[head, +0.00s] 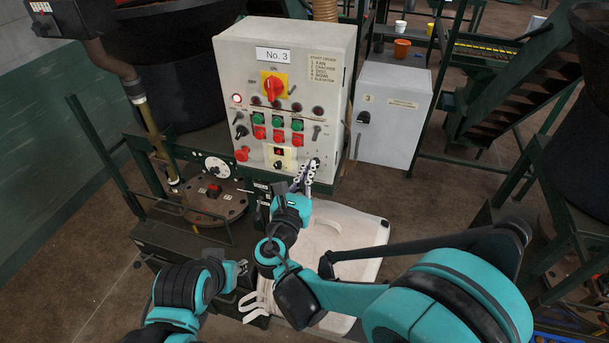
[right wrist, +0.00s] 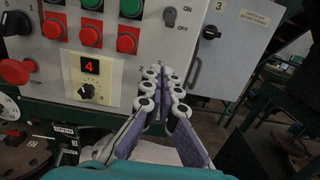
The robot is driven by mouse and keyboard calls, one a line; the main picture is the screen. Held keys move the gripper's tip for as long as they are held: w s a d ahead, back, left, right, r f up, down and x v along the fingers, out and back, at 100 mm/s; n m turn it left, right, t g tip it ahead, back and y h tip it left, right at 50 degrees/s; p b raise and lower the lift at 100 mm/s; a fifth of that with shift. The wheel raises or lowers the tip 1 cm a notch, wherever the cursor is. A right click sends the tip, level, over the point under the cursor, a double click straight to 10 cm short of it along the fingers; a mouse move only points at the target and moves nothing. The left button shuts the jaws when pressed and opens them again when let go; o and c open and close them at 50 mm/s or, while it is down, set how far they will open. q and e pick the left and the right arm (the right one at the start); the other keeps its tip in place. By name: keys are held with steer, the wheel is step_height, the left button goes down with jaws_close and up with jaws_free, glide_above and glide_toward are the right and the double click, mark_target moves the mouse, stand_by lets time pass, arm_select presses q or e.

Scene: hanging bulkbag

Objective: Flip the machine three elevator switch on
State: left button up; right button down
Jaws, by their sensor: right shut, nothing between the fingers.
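The grey control box (head: 230,60) marked "No. 3" stands upright at the centre of the head view. Its start-order label (head: 318,66) lists the elevator last. A dark switch (right wrist: 170,17) marked ON and OFF is on the panel's right side, also in the head view (head: 316,131); its setting is hard to tell. My right gripper (head: 309,172) is shut and empty, in front of the panel's lower right corner and below that switch. Its fingertips (right wrist: 159,78) hide part of the panel behind them. My left gripper (head: 240,268) is low, well below the panel; its fingers are too small to read.
Red and green buttons, a red main switch (head: 272,86) and a display reading 4 (right wrist: 88,66) crowd the panel. A grey cabinet (head: 392,108) stands to its right. A white bag (head: 345,230) lies below my right arm. A round metal flange (head: 215,205) is at left.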

mark_target(317, 146)
steer(key=x, duration=0.5)
steer(key=shift+r, duration=0.3)
steer(key=r, duration=0.1)
steer(key=s+r+p, duration=0.1)
steer(key=r, duration=0.1)
steer(key=shift+s+a, duration=0.2)
steer(key=shift+s, duration=0.05)
steer(key=shift+r, duration=0.1)
